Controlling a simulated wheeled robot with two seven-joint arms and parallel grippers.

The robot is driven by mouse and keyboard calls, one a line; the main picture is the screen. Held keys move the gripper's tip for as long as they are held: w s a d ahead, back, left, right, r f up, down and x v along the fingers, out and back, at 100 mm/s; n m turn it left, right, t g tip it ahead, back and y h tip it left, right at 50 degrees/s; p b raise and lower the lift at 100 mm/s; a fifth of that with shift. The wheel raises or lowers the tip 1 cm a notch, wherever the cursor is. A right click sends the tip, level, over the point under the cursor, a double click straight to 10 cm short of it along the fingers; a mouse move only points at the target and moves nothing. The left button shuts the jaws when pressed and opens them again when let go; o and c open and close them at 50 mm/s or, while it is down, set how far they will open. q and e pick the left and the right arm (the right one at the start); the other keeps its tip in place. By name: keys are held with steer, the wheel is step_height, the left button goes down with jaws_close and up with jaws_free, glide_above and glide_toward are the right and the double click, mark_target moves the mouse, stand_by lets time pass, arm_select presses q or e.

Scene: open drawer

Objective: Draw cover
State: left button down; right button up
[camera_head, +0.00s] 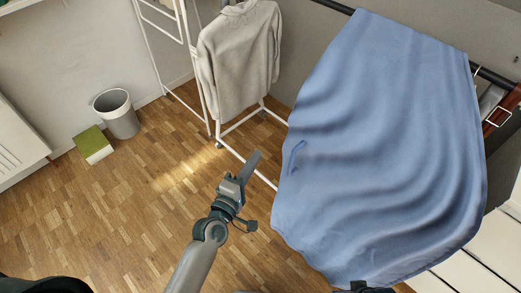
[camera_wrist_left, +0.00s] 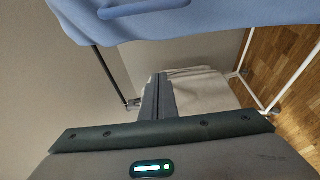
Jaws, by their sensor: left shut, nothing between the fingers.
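The blue cover (camera_head: 385,150) hangs in folds from a dark rail and fills the right of the head view. A blue loop handle (camera_head: 293,157) sits on its left edge. In the left wrist view, the cover (camera_wrist_left: 220,14) and its loop (camera_wrist_left: 150,9) show along the top. My left gripper (camera_head: 254,157) is shut and empty, to the left of the loop and apart from it in the head view. Its fingers (camera_wrist_left: 158,80) point toward the cover in the left wrist view. A dark piece at the bottom edge, by the cover's hem, may be my right gripper; its fingers cannot be made out.
A white clothes rack (camera_head: 190,70) with a grey sweater (camera_head: 238,58) stands behind my left gripper. A grey bin (camera_head: 118,115) and a green-topped box (camera_head: 92,144) stand at the left. White drawers (camera_head: 485,255) show at lower right. The wooden floor at left is mostly clear.

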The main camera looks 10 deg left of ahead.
arm_select(q)
steer(key=shift+v, duration=0.85)
arm_select(e)
steer(key=shift+w+r, duration=0.15)
steer(key=shift+r, duration=0.25)
steer(key=shift+f, duration=0.15)
